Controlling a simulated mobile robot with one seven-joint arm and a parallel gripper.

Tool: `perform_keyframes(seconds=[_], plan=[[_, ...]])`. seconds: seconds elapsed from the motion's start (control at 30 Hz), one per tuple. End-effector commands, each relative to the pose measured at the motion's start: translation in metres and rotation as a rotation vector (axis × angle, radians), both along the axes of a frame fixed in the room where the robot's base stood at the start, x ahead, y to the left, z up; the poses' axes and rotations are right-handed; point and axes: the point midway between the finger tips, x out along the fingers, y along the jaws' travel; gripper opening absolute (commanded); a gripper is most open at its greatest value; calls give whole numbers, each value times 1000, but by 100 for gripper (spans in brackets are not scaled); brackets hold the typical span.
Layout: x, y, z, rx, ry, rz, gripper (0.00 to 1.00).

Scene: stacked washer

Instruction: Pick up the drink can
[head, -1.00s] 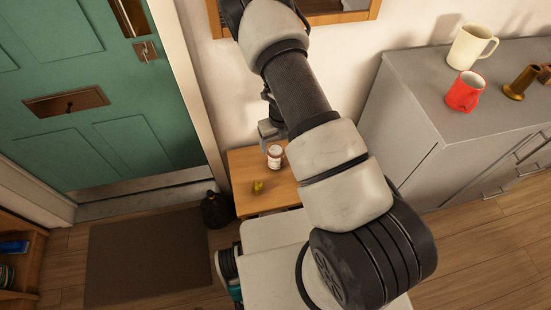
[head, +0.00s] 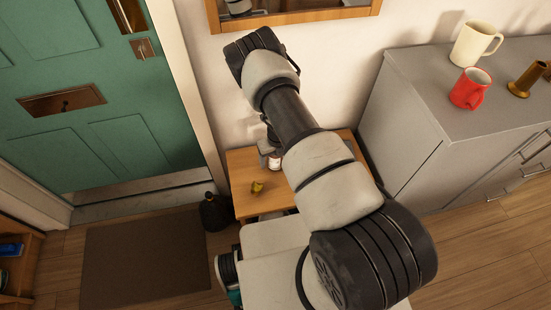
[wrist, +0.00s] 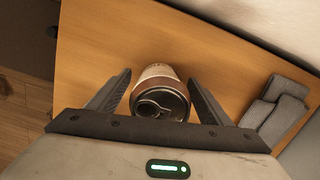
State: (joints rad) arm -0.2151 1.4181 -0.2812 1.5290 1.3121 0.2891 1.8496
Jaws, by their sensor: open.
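The drink can (wrist: 160,92) stands on the small wooden table (wrist: 100,45), seen from above with its dark top and pale, reddish-brown side. In the wrist view it sits between the two fingers of my gripper (wrist: 160,78), which are open with a narrow gap on each side. In the head view the can (head: 275,162) shows as a white and red cylinder, partly hidden by my gripper (head: 267,146) and arm. I cannot tell how far down the can the fingertips reach.
A grey folded item (wrist: 275,105) lies right of the can in the wrist view. A wall (head: 215,80) is behind the table. A grey cabinet (head: 420,150) with mugs stands right.

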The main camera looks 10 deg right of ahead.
Motion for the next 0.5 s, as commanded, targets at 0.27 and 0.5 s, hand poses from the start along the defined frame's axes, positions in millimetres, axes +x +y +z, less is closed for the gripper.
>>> perform_keyframes(seconds=[0.27,0.5], plan=[[1,0,0,0,-1,0,58],[1,0,1,0,-1,0,18]])
